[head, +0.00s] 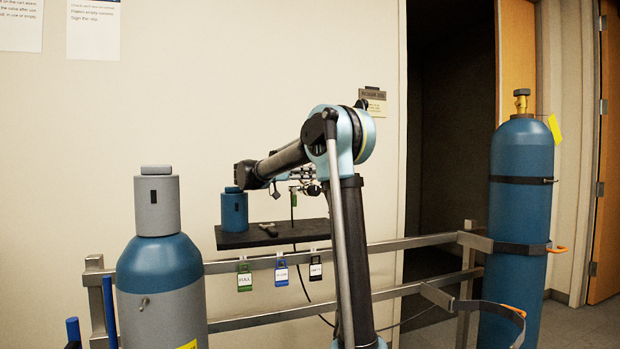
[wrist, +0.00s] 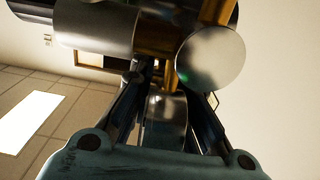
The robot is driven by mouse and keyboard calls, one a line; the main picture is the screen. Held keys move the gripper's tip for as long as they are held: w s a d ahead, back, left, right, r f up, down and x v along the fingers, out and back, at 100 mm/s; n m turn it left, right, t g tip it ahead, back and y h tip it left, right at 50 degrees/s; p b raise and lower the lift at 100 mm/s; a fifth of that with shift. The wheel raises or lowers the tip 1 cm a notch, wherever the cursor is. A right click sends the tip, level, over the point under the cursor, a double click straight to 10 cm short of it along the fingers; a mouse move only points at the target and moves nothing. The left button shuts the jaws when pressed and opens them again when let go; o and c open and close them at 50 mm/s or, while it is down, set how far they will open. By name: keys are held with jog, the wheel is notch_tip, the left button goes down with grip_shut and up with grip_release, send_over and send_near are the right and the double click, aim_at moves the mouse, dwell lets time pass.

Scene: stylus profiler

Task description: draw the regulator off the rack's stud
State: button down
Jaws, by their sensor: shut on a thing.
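The regulator fills the top of the wrist view, with a round silver face (wrist: 210,58), a brass-coloured middle and a silver cylinder (wrist: 95,30). My gripper (wrist: 160,78) comes up from the bottom of that view, its dark fingers closed on the regulator's metal. The contact is partly hidden behind the fingers. In the head view my arm reaches left over the rack's rail (head: 430,240), and its wrist hides the grip. Small metal parts (head: 304,176) show there beneath the arm. The stud is not clearly visible, so I cannot tell whether the regulator is still on it.
A black shelf (head: 285,235) holds a small blue canister (head: 235,212). Green, blue and black tags (head: 281,273) hang from the rail. A large blue-grey cylinder (head: 160,265) stands at left, and a tall blue cylinder (head: 522,180) at right. The wall is close behind.

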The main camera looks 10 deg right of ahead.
jog(key=shift+s+a, duration=0.25)
jog(key=shift+a, duration=0.95)
jog(key=shift+r, duration=0.1)
jog(key=shift+s+a+r, duration=0.15)
jog(key=shift+a+r, duration=0.35)
jog(key=shift+a, duration=0.3)
jog(key=shift+s+a+r, duration=0.15)
jog(key=shift+a+r, duration=0.35)
jog(key=shift+a, duration=0.35)
jog(key=shift+s+a+r, duration=0.15)
jog(key=shift+a+r, duration=0.35)
jog(key=shift+a, duration=0.3)
jog(key=shift+s, duration=0.15)
